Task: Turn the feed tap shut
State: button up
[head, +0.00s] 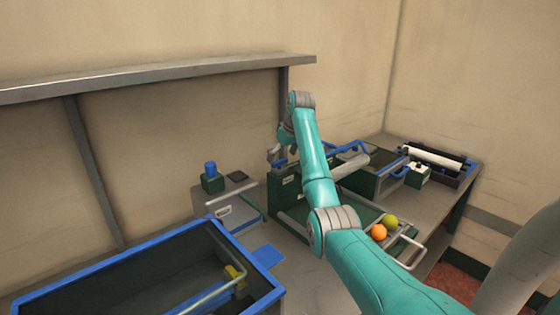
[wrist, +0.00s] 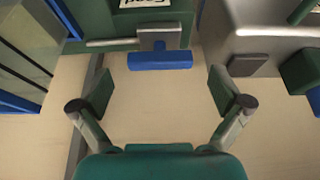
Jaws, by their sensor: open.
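The feed tap's blue handle (wrist: 160,61) shows at the upper middle of the wrist view, on a grey block on a green panel (wrist: 105,22). A white label, partly cut off and seeming to read "Feed", sits above it. The handle lies crosswise in the picture. My gripper (wrist: 162,88) is open and empty, its two fingers spread wider than the handle. The handle is ahead of the fingertips, and I see no contact. In the head view my gripper (head: 275,154) is small by the green machine (head: 287,196), and I cannot make out the tap there.
An orange fruit (head: 378,232) and a yellow-green fruit (head: 390,221) lie on a tray right of my arm. A blue-rimmed bin (head: 120,262) stands at the front left. A grey box (head: 228,208) and a blue-topped green block (head: 211,178) stand left of the machine. A shelf (head: 160,74) runs along the wall.

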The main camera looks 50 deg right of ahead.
jog(key=shift+x, duration=1.05)
jog(key=c, duration=1.2)
